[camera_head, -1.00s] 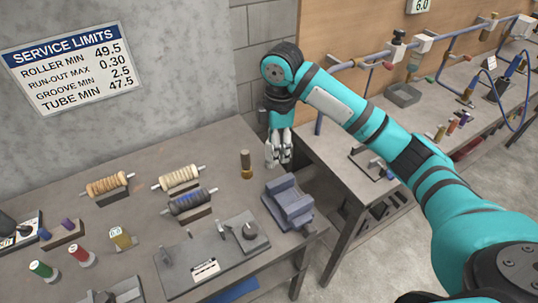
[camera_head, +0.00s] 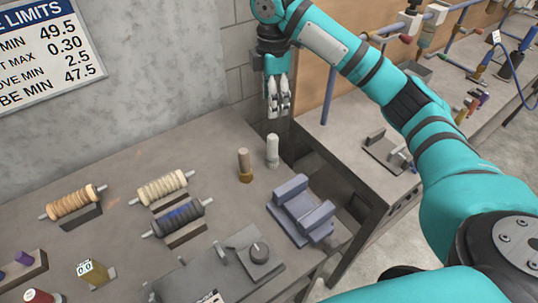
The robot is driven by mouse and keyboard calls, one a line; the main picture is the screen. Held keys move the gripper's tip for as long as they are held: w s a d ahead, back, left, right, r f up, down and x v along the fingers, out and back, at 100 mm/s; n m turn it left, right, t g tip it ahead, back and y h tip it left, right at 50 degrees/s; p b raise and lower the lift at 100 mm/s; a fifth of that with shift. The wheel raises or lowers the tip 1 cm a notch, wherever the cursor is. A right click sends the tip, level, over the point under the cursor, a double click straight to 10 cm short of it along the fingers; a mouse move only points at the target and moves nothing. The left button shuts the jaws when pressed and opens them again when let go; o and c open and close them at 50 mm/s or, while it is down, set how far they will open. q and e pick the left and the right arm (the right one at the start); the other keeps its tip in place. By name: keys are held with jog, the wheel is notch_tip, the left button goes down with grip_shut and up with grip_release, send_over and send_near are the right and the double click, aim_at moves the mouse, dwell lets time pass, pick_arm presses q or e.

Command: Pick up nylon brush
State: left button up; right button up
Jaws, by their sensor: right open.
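Two small upright brush-like pieces stand at the back right of the near table. One is pale, whitish, and looks like the nylon brush (camera_head: 272,151). My left gripper is not in view.
A blue-grey vise-like block (camera_head: 303,212) stands right of the brushes, near the table edge. Rollers on stands, including a cream one (camera_head: 163,189), lie to the left. A grey plate fixture (camera_head: 205,277) is in front. Bare tabletop lies behind the rollers.

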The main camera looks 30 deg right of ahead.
aim_at(272, 136)
notch_tip(272, 136, down, 12)
jog(key=shift+w+r+p, duration=0.1)
jog(key=shift+p, duration=0.85)
jog(key=f+p, duration=0.1)
jog(key=f, duration=0.3)
jog(key=shift+s+d+f+p, duration=0.1)
jog(key=shift+s+f+p, duration=0.1)
jog(key=shift+f+p, duration=0.15)
jog(key=shift+f, duration=0.5)
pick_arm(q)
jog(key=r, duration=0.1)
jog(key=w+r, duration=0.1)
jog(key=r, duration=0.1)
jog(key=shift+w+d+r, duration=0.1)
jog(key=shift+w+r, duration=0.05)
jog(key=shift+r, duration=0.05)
pick_arm(e)
grip_shut()
